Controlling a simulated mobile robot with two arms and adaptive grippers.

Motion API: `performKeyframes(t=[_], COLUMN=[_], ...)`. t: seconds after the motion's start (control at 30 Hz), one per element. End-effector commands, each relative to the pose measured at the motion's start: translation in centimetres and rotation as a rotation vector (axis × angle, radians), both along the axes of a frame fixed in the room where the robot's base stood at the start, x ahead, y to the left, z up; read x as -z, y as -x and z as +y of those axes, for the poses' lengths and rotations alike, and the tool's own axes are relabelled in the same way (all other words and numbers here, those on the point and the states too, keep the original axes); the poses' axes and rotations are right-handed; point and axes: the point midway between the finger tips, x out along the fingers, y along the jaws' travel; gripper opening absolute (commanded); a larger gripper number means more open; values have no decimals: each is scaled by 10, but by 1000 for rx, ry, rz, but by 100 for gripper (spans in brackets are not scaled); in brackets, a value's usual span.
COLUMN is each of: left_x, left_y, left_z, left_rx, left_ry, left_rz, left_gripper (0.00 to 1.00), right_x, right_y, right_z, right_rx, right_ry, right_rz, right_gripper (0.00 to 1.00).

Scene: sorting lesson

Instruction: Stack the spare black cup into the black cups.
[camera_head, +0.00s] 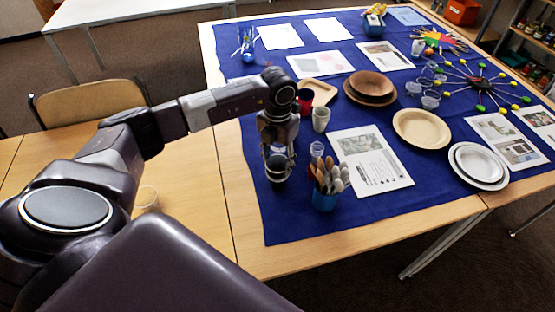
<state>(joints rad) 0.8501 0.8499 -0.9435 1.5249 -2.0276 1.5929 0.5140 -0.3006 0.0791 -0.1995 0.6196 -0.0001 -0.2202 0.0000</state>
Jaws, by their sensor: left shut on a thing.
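My left gripper (279,152) points down over the near left part of the blue cloth and is shut on a black cup (277,170). The fingers cover part of this cup. I cannot tell whether it is a single cup or sits in other black cups, nor whether its base touches the cloth. My right gripper is not in view.
A blue pot of wooden spoons (325,197) stands close to the right of the gripper, with clear cups (317,150) behind it. A pale cup (321,119) and a red cup (305,99) stand farther back. The cloth's front left (275,220) is clear.

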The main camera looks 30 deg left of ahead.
Motion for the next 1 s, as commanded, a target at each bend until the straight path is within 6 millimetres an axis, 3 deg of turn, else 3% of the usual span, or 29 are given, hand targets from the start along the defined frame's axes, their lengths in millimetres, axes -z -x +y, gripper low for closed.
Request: performKeyframes(t=[0.47,0.5,0.63,1.0], left_x=[10,9,8,2], left_y=[0,0,0,0], left_z=[0,0,0,0], left_rx=[1,0,0,1], left_ry=[0,0,0,0], left_rz=[0,0,0,-1], left_gripper=[39,48,62,63], right_x=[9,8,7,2], right_y=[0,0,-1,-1], right_z=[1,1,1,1], right_rx=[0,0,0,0], right_ry=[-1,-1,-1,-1], right_rz=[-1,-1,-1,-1], right_gripper=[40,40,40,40])
